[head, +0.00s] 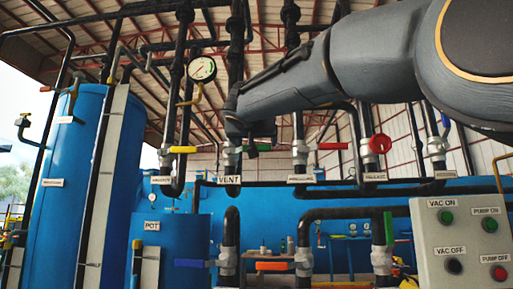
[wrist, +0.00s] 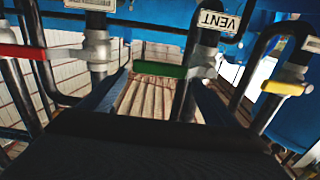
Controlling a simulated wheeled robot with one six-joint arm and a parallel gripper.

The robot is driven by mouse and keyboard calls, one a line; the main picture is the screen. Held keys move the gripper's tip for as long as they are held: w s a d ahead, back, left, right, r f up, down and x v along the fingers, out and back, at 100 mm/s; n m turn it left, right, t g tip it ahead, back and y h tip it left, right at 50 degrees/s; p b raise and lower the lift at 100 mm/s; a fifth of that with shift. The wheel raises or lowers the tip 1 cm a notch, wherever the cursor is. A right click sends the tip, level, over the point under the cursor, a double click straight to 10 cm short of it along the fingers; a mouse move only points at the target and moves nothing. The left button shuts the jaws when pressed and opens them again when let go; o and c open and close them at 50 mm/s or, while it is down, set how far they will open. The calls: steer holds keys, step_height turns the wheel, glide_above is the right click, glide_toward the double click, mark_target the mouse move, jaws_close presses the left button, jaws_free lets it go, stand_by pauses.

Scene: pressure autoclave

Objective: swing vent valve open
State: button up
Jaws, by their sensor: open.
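The vent valve (head: 230,155) sits on a vertical black pipe above a white VENT label (head: 229,180). Its green handle (head: 264,141) points sideways to the right, across the pipe. In the wrist view, which is upside down, the green handle (wrist: 160,70) lies level near my fingertips, and the VENT label (wrist: 217,20) is above it. My gripper (head: 250,146) is beside the valve and partly hides the handle in the head view. In the wrist view my gripper (wrist: 158,78) is open, one finger on each side. Whether it touches the handle I cannot tell.
A yellow handle (head: 184,149) is left of the vent valve and a red handle (head: 333,146) is right. A red round part (head: 380,144) is farther right. A pressure gauge (head: 202,69) is above. A control panel (head: 465,240) stands at lower right. Pipes crowd the area.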

steer(key=shift+w+p, duration=0.7)
steer(key=shift+w, duration=1.85)
steer(key=shift+d, duration=0.1)
steer(key=c, duration=1.2)
